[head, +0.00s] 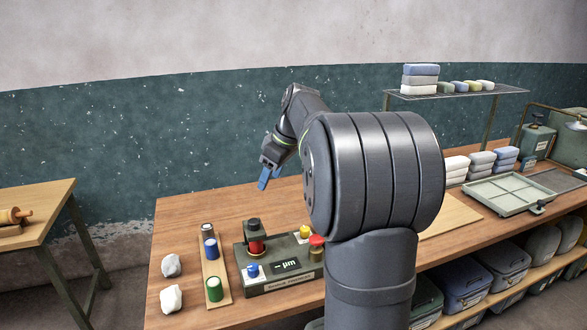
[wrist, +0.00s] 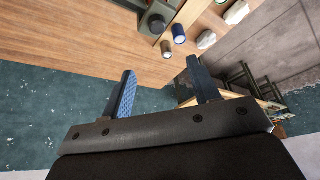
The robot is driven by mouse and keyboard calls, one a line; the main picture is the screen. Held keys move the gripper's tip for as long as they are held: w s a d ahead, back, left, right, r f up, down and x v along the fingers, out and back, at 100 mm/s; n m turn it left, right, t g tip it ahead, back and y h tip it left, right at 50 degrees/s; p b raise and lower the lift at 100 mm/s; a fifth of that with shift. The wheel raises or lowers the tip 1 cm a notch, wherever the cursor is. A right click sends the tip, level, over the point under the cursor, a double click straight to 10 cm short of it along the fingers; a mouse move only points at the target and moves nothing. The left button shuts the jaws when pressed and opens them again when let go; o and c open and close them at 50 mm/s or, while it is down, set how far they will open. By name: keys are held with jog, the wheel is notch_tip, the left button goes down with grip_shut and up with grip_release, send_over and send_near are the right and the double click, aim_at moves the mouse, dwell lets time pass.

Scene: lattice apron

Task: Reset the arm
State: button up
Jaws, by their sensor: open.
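My gripper (head: 268,176) hangs in the air above the back part of the wooden table (head: 175,235) in the head view, at the end of my raised arm. Its blue-padded fingers point down. In the wrist view my gripper (wrist: 165,95) has its two fingers spread wide apart, with nothing between them but a view of the table edge and the wall. My large upper arm hides the middle of the table in the head view.
A device (head: 285,285) with coloured knobs stands on the table. Beside it a wooden strip (head: 222,297) holds several small cylinders, and two pale stones (head: 171,299) lie left. A metal tray (head: 497,200) and stacked blocks are at right. A shelf (head: 460,90) stands behind.

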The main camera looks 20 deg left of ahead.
jog(key=x, duration=1.7)
jog(key=shift+f, duration=0.25)
jog(key=o, duration=1)
jog(key=shift+c, duration=0.2)
jog(key=s+d+r+m+t, duration=0.1)
jog(key=s+d+r+m, duration=0.15)
jog(key=r, duration=0.25)
jog(key=s+d+r+m+t+h, duration=0.1)
jog(key=s+r+m+t, duration=0.1)
jog(key=r+m, duration=0.25)
jog(key=s+d+r+m+t, duration=0.1)
jog(key=s+d+r+m, duration=0.1)
jog(key=r, duration=0.4)
send_near(252, 221)
jog(key=f, duration=0.1)
jog(key=shift+d+f, duration=0.15)
jog(key=shift+f, duration=0.05)
jog(key=v, duration=1)
jog(key=shift+w, duration=0.1)
